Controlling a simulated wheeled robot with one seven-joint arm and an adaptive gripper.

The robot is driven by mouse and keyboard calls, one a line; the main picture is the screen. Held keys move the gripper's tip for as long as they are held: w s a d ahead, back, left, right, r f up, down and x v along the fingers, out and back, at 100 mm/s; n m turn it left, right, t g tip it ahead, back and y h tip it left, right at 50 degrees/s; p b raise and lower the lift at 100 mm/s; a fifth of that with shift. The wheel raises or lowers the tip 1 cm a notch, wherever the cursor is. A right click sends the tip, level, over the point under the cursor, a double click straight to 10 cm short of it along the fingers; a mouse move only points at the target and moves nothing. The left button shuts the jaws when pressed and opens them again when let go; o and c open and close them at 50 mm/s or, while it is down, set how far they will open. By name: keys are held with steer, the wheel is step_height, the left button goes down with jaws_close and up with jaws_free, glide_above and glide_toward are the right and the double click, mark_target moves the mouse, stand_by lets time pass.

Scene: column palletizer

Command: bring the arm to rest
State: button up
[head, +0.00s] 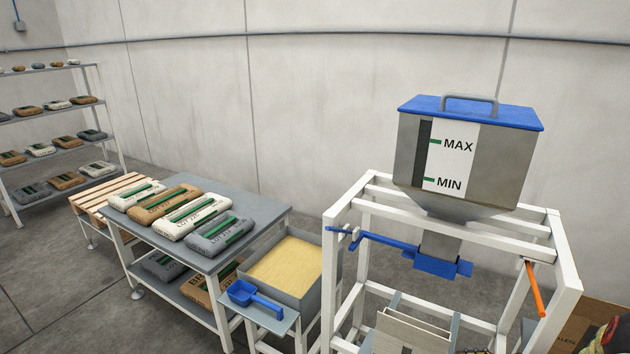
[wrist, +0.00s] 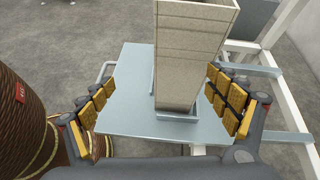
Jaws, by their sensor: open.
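My gripper (wrist: 160,108) shows in the wrist view with its two yellow-padded fingers wide apart. Nothing is between the pads that they touch. A tall beige board-like box (wrist: 190,50) stands on a grey plate (wrist: 125,105) beyond and between the fingers. In the head view the box appears as pale panels (head: 410,335) under the hopper, cut by the bottom edge.
A hopper (head: 470,165) with a blue lid sits on a white frame (head: 350,210). A table (head: 265,205) bears several bags; a sand bin (head: 312,285) and blue scoop (head: 245,292) are beside it. An orange lever (head: 535,290) hangs at right. A brown ribbed cylinder (wrist: 22,110) is close at left.

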steer(key=s+a+r+n+g+h, duration=0.1)
steer(key=s+a+n+g, duration=0.25)
steer(key=s, duration=0.35)
steer(key=s+a+r+n+t+h, duration=0.1)
steer(key=s+a+r+n+h, duration=0.2)
steer(key=a+r+n, duration=0.3)
steer(key=s+a+r+n+t+h, duration=0.1)
steer(key=s+a+r+n+h, duration=0.2)
steer(key=a+r+n, duration=0.4)
steer(key=s+a+r+n+t+h, duration=0.1)
steer(key=s+a+r+n+h, duration=0.2)
steer(key=r, duration=1.3)
steer(key=s+a+n, duration=0.2)
steer(key=a+n, duration=0.1)
steer(key=a, duration=0.2)
steer(key=shift+s+r+h, duration=0.15)
steer(key=shift+h, duration=0.15)
steer(key=shift+a+n, duration=0.1)
steer(key=shift+n, duration=0.15)
steer(key=shift+c, duration=1)
